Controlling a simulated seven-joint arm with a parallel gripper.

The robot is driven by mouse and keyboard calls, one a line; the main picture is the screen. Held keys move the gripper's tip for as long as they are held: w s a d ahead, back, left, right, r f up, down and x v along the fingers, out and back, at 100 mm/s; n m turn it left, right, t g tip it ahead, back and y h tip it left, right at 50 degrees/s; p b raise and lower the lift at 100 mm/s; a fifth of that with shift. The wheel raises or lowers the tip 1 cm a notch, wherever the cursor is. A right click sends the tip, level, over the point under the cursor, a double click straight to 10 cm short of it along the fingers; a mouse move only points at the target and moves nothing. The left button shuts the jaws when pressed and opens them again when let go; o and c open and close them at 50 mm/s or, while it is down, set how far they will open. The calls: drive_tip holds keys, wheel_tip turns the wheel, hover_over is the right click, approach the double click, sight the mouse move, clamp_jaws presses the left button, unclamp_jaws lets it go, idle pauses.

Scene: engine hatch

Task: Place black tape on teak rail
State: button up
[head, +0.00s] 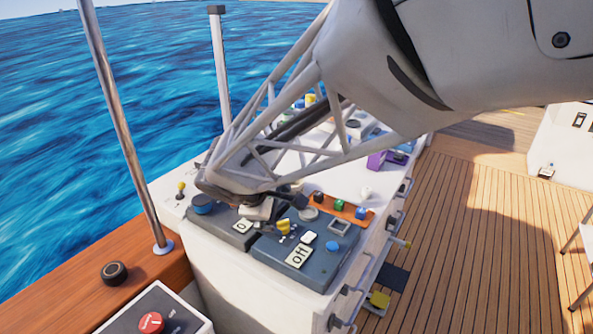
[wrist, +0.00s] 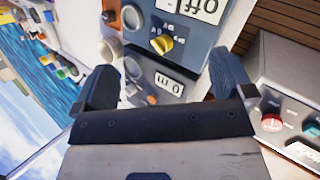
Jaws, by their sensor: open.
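A small black ring-shaped roll, which looks like the black tape (head: 114,272), lies flat on the teak rail (head: 60,312) at the lower left of the head view. Nothing touches it. My gripper (head: 250,200) is to its right, over the grey switch panel (head: 318,272) on the white console. In the wrist view, the two dark fingers of my gripper (wrist: 165,82) are spread apart with nothing held between them. The panel with its yellow knob (wrist: 162,43) shows beyond them. I cannot make out the tape in the wrist view.
A metal post (head: 125,130) stands on the rail behind the tape. A box with a red button (head: 150,322) is at the bottom, close to the rail. Many small items cover the console top. Bare teak deck (head: 470,230) lies to the right, open water to the left.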

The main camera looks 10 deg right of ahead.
drive_tip(key=s+d+r+m+y, duration=0.1)
drive_tip(key=s+d+m+y, duration=0.1)
drive_tip(key=s, duration=0.4)
drive_tip(key=s+d+r+m+y, duration=0.2)
drive_tip(key=s+d+m, duration=0.3)
drive_tip(key=s+m, duration=0.1)
drive_tip(key=s+d+r+m+g+y, duration=0.1)
drive_tip(key=s+d+r+m+y, duration=0.1)
drive_tip(key=s, duration=0.5)
drive_tip(key=shift+s+d+m, duration=0.4)
drive_tip(key=shift+d+m, duration=0.3)
drive_tip(key=shift+m, duration=0.5)
